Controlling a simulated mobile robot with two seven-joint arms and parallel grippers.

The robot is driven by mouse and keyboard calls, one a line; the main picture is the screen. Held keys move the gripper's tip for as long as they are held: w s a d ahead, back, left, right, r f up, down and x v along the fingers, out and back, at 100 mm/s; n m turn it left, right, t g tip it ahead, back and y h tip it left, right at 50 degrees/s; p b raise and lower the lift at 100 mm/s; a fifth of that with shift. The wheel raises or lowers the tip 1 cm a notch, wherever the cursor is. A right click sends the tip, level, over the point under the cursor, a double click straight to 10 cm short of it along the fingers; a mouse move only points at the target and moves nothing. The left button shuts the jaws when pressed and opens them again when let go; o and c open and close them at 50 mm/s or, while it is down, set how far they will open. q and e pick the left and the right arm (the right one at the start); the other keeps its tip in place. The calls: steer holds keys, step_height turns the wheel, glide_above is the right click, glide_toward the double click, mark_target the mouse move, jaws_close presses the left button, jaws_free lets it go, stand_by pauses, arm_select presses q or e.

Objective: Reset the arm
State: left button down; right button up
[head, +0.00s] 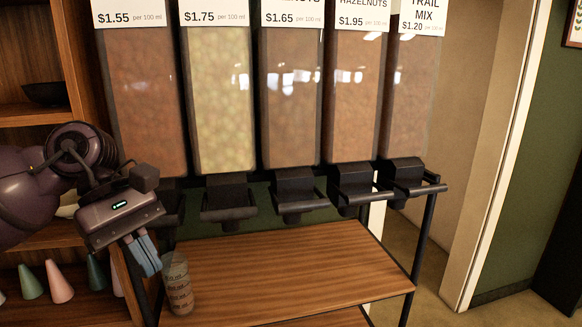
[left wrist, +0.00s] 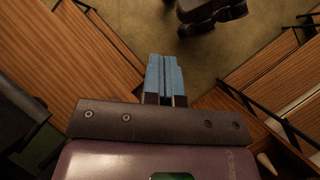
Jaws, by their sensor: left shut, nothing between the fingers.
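My left gripper (head: 146,254) comes in from the left in the head view, with its blue fingers pointing down. The fingers are shut together with nothing between them. They also show shut in the left wrist view (left wrist: 164,78). The fingertips are close to a clear cup (head: 178,285) with dark markings, which stands upright at the left end of the wooden shelf (head: 290,270). I cannot tell whether they touch it. My right gripper is in neither view.
A row of clear dispensers (head: 222,100) with price labels and black spouts (head: 228,202) stands above the shelf. At the left is a wooden rack with a dark bowl (head: 46,93) and coloured cones (head: 60,282). The shelf is clear right of the cup.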

arm_select(q)
steer(key=d+f+n+t+h, duration=0.2)
steer(key=d+f+n+h, duration=0.45)
steer(key=n+h, duration=0.85)
steer(key=w+a+f+n+t+y, duration=0.2)
steer(key=a+f+n+t+y, duration=0.35)
steer(key=n+t, duration=0.7)
steer(key=w+a+f+n+t+y, duration=0.25)
steer(key=f+n+t+y, duration=0.5)
steer(key=n, duration=0.95)
steer(key=s+a+f+n+g+y, duration=0.3)
steer(key=s+f+n, duration=0.4)
steer(key=f, duration=0.5)
steer(key=s+a+f+n+g+y, duration=0.4)
steer(key=s+f+n, duration=0.4)
steer(key=f, duration=0.3)
steer(key=shift+s+f+n+y, duration=0.15)
steer(key=shift+f+n+y, duration=0.25)
steer(key=shift+n+y, duration=0.2)
